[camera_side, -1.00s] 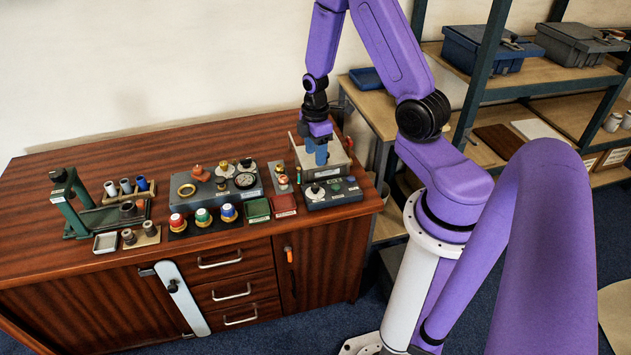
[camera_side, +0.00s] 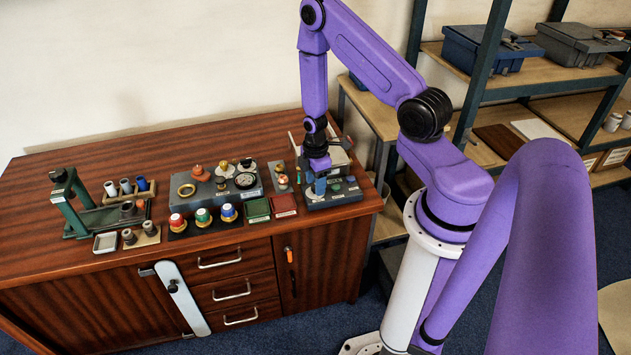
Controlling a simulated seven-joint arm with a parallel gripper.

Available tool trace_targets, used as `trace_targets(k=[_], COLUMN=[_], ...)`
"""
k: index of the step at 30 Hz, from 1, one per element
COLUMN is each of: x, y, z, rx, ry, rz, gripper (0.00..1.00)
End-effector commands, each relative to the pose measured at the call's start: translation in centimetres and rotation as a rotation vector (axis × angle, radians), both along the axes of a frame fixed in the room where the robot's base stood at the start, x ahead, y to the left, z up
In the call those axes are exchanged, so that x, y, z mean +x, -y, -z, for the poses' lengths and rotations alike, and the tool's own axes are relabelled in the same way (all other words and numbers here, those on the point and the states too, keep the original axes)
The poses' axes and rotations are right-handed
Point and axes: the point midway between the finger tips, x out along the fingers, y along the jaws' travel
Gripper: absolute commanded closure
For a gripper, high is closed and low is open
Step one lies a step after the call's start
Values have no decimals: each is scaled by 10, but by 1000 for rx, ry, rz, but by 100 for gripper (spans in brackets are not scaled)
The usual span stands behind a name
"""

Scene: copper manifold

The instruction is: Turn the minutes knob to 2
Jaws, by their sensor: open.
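A dark grey control box (camera_side: 346,196) with a knob and green buttons stands at the right front of the wooden cabinet top. My gripper (camera_side: 320,190), with blue-grey fingers, points down over the left part of this box, where the knob is. The gripper is open. Its fingers hide the knob, so I cannot tell its setting or whether the fingers touch it. The markings on the box are too small to read.
A grey box (camera_side: 335,154) stands just behind the control box. To the left are red (camera_side: 284,204) and green (camera_side: 257,209) trays, a manifold panel (camera_side: 217,186) with a gauge, and several coloured caps. The cabinet's back left top is clear.

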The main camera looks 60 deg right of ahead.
Motion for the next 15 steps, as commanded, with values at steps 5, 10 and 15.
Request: trace_targets(k=[5,10,15], x=[0,0,0], y=[0,0,0], z=[2,2,2], rx=[-1,-1,-1], ry=[1,1,1], rz=[0,0,0], gripper=[48,55,100])
